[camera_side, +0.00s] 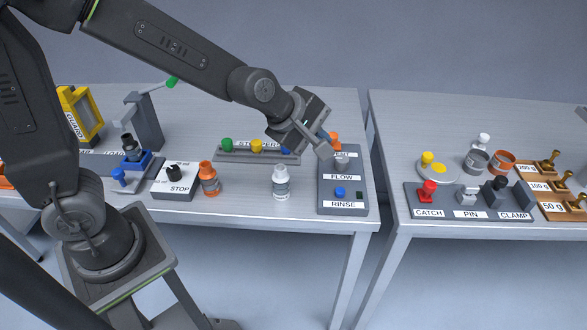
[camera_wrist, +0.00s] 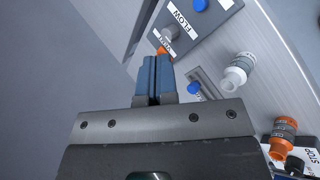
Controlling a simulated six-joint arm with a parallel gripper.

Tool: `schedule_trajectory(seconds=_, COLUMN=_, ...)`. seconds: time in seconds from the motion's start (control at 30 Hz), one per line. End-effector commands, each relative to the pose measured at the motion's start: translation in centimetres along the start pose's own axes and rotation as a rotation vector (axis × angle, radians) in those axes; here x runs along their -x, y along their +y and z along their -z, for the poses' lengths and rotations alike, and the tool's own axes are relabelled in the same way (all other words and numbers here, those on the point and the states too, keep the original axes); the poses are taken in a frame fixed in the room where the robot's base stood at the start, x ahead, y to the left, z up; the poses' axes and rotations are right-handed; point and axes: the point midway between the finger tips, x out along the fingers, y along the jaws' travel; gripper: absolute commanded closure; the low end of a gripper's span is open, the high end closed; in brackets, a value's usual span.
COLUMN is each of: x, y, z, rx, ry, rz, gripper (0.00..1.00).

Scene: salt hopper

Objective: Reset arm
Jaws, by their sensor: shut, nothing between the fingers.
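My gripper (camera_side: 330,149) is at the end of my raised arm, above the back part of the grey panel marked FLOW and RINSE (camera_side: 343,208). In the wrist view my gripper (camera_wrist: 154,62) shows its two blue fingers together, with nothing between them. An orange knob (camera_side: 334,137) is close to the fingertips in the side view; I cannot tell if they touch it. In the wrist view an orange part (camera_wrist: 163,50) shows just beyond the tips. Part of the panel is hidden behind my gripper. A blue button (camera_side: 340,191) sits beside RINSE.
A white bottle (camera_side: 281,183) and an orange bottle (camera_side: 209,180) stand left of the panel. A rack (camera_side: 238,155) with coloured stoppers is behind them. A STOP box (camera_side: 174,185) is further left. A gap separates the right table (camera_side: 393,150), which holds CATCH, PIN and CLAMP controls.

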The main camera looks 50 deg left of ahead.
Motion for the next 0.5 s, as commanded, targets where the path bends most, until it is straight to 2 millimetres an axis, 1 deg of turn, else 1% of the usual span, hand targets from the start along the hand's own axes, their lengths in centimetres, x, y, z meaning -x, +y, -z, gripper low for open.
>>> schedule_trajectory(seconds=0.03, x=2.4, y=0.0, z=0.5, rx=-0.136, ry=-0.001, rz=0.005, gripper=1.00)
schedule_trajectory(seconds=0.07, x=3.6, y=-0.3, z=0.8, rx=-0.227, ry=-0.002, rz=0.018, gripper=1.00)
schedule_trajectory(seconds=0.1, x=5.2, y=-0.7, z=1.2, rx=-0.349, ry=-0.002, rz=0.034, gripper=1.00)
schedule_trajectory(seconds=0.17, x=7.6, y=-1.6, z=1.8, rx=-0.530, ry=-0.002, rz=0.060, gripper=1.00)
schedule_trajectory(seconds=0.2, x=9.1, y=-2.3, z=2.3, rx=-0.650, ry=-0.002, rz=0.079, gripper=1.00)
schedule_trajectory(seconds=0.3, x=12.5, y=-4.3, z=3.4, rx=-0.940, ry=-0.001, rz=0.135, gripper=1.00)
schedule_trajectory(seconds=0.4, x=15.3, y=-6.5, z=4.5, rx=-1.189, ry=-0.004, rz=0.194, gripper=1.00)
schedule_trajectory(seconds=0.5, x=17.2, y=-8.3, z=5.3, rx=-1.376, ry=-0.012, rz=0.249, gripper=1.00)
